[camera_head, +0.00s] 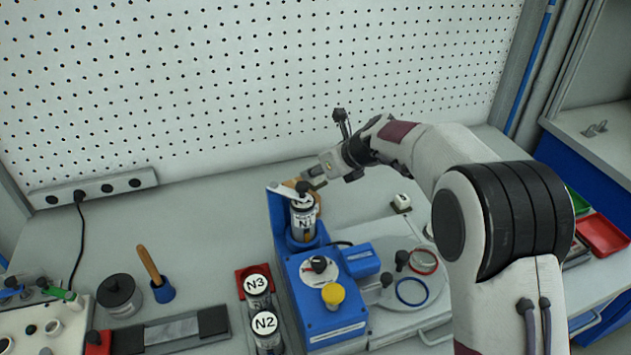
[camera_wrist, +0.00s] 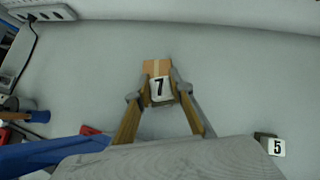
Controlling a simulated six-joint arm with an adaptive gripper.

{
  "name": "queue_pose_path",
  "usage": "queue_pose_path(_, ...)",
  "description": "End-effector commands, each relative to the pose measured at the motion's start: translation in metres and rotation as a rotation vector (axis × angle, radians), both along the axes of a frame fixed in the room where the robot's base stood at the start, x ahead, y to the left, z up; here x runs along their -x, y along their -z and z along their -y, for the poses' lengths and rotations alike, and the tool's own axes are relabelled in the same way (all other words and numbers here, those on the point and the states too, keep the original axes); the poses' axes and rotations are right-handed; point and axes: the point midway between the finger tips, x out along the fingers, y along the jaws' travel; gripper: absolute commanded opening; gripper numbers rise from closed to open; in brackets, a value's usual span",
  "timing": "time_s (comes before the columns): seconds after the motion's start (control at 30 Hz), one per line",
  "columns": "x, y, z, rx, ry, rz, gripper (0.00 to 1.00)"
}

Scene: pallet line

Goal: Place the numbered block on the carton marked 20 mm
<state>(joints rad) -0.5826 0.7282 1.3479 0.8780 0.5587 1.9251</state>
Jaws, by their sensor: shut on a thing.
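My gripper (camera_wrist: 159,92) is shut on a white block with a black 7 (camera_wrist: 160,89), held between its two tan fingers in the wrist view. A brown carton with a lighter tape strip (camera_wrist: 157,67) shows just beyond the block; its marking cannot be read. I cannot tell whether the block touches the carton. In the head view my gripper (camera_head: 303,187) is behind the top of the N1 cylinder, which hides the held block. A second white block, numbered 5 (camera_wrist: 277,147), stands apart at the lower right; it also shows in the head view (camera_head: 401,203).
The blue machine (camera_head: 325,290) with the N1 cylinder (camera_head: 303,222) stands in front of my gripper. Cylinders N3 (camera_head: 257,287) and N2 (camera_head: 266,325) stand left of it. A perforated wall (camera_head: 250,80) closes the back.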

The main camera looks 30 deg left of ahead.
Motion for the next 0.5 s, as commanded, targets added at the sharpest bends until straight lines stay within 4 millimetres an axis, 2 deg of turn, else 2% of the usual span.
queue_pose_path(0.23,0.000,0.026,0.000,0.002,0.001,-0.003,0.00)
queue_pose_path(0.5,0.000,0.033,0.000,0.000,0.000,0.000,0.00)
